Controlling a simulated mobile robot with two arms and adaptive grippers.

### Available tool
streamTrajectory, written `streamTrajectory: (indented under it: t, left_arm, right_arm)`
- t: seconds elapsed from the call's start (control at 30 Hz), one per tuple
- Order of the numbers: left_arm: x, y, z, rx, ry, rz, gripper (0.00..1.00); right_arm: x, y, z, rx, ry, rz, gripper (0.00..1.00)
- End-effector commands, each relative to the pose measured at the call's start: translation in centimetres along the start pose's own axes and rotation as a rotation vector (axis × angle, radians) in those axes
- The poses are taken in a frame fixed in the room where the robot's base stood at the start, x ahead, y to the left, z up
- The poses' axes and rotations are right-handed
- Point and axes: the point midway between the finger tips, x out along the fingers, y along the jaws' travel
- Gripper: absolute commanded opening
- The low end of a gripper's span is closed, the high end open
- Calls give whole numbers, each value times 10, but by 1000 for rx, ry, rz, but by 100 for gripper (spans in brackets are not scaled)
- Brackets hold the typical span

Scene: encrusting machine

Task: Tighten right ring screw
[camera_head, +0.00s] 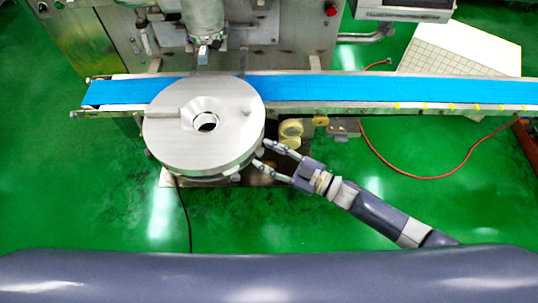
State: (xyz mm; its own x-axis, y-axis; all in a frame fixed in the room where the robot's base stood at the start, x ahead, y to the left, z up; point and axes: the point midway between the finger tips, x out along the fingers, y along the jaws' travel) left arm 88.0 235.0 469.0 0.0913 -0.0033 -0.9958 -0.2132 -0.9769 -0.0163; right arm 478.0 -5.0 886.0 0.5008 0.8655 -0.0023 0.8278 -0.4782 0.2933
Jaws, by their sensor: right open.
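A round silver ring housing (228,112) with a hole in its middle sits in front of the blue conveyor belt. A small screw knob (261,153) shows at its lower right rim. My right gripper (262,153) comes in from the lower right. Its two fingers are spread apart at the rim, one above and one below the knob. I cannot tell whether the fingers touch it. My left gripper is not in view.
The blue conveyor belt (395,89) runs across the machine behind the ring housing. A metal nozzle (203,50) hangs above the belt. Cream-coloured rollers (291,130) sit just right of the housing. A red cable (420,177) lies on the green floor at the right.

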Motion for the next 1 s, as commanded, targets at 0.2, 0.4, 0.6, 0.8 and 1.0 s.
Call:
streamTrajectory:
  t: [0.2,0.4,0.6,0.8,1.0]
  left_arm:
    - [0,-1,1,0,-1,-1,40]
    - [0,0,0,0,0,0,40]
    - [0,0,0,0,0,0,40]
    - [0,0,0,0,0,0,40]
    - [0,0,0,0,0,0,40]
  right_arm:
    - [-13,0,0,-1,0,0,42]
    - [-54,0,1,-1,-4,-1,42]
    - [-94,0,1,1,-3,-1,42]
    - [-116,0,1,1,-1,0,42]
    - [-120,0,0,0,1,0,42]
